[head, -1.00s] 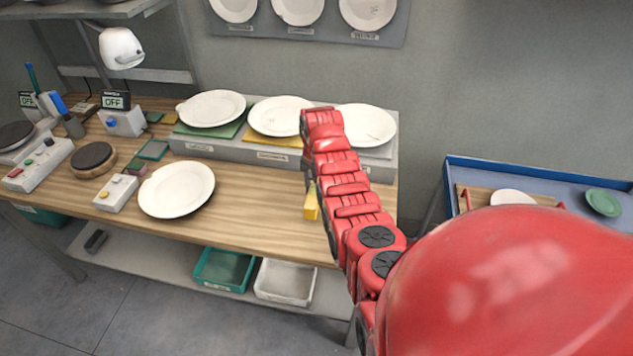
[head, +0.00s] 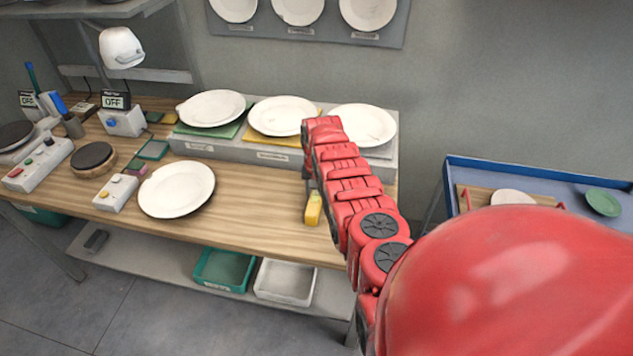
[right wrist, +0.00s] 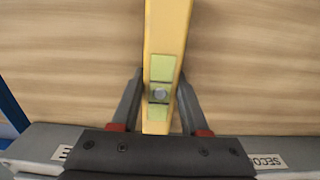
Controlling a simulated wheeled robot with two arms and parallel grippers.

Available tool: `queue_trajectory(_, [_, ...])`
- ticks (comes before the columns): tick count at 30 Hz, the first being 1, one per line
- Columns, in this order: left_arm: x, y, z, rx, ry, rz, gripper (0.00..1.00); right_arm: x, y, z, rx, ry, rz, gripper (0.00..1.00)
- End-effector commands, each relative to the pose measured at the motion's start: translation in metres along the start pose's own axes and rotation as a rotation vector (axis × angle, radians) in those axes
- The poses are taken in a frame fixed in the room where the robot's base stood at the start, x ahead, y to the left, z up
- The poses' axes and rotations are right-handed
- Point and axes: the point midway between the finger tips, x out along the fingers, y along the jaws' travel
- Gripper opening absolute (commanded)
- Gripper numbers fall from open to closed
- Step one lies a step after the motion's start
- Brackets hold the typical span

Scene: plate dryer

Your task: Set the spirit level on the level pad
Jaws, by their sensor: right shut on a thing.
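The yellow spirit level (head: 313,208) is in my right gripper (head: 309,184), over the right part of the wooden bench. In the right wrist view the level (right wrist: 167,30) runs up the picture between the two fingers of my right gripper (right wrist: 160,80), with its greenish vial window facing the camera. My right arm hides part of the gripper and level in the head view. Small dark green pads (head: 153,150) lie on the bench at the left; I cannot tell which one is the level pad. My left gripper is not in view.
A white plate (head: 176,190) lies on the bench (head: 250,205). Behind it, a grey raised rack (head: 195,147) carries several plates. Control boxes (head: 116,193) and hot plates (head: 92,157) stand at the left. A blue-edged table (head: 540,172) is at the right. Bench space right of the plate is clear.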

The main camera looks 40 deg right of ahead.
Motion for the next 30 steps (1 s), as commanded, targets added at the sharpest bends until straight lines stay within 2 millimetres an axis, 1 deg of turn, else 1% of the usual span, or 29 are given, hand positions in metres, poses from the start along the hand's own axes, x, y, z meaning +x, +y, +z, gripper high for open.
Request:
queue_trajectory(1, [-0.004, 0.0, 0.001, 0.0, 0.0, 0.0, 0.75, 0.004, 0.0, 0.0, -0.001, 0.0, 0.0, 0.0])
queue_trajectory(2, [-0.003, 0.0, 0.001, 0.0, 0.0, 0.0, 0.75, 0.003, 0.0, 0.0, 0.0, 0.0, 0.0, 0.46])
queue_trajectory(6, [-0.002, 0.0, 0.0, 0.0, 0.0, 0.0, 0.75, 0.002, 0.0, 0.0, 0.0, 0.0, 0.0, 0.72])
queue_trajectory(7, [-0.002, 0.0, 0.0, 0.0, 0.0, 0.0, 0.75, 0.002, 0.0, 0.0, 0.0, -0.001, 0.0, 0.75])
queue_trajectory(15, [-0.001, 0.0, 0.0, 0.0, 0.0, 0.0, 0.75, 0.002, 0.0, 0.0, 0.0, -0.001, 0.0, 0.75])
queue_trajectory(20, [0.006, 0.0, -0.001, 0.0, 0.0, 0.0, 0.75, -0.007, 0.0, 0.0, 0.0, -0.001, 0.0, 0.75])
queue_trajectory(26, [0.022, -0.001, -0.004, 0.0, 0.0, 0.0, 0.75, -0.035, 0.0, 0.0, 0.0, 0.001, -0.001, 0.75])
queue_trajectory(28, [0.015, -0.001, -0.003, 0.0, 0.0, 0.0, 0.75, -0.039, -0.001, -0.002, 0.0, 0.004, -0.003, 0.75])
queue_trajectory(30, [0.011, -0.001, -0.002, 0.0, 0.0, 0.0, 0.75, -0.049, -0.001, -0.001, 0.0, 0.003, -0.002, 0.75])
